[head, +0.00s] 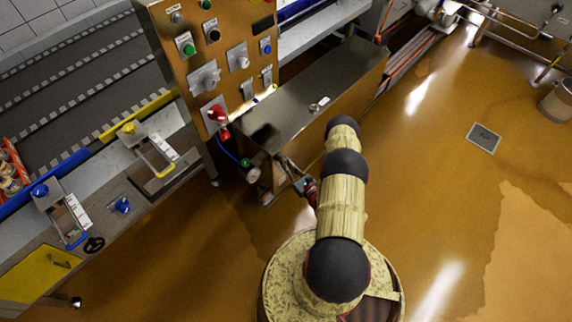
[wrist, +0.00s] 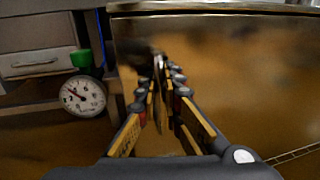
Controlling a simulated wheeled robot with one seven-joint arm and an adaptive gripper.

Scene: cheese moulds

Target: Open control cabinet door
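A long, low polished metal cabinet (head: 325,90) stands in the middle of the head view, with a small latch-like fitting (head: 319,104) on its upper face. Beside it rises an upright control panel (head: 225,65) with buttons, switches and a red knob. In the wrist view, a shiny metal face (wrist: 240,75) fills the right side and mirrors its surroundings. My gripper (wrist: 162,78) points at this face, its fingers apart. A thin grey upright strip shows between them; I cannot tell whether it is a handle or a reflection. In the head view my arm partly hides my gripper (head: 298,182).
A round gauge (wrist: 83,96) with a green top sits left of my gripper, close to the cabinet end. A conveyor (head: 80,85) and a bench with small devices (head: 150,150) stand at left. The wet floor (head: 440,190) on the right is mostly clear.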

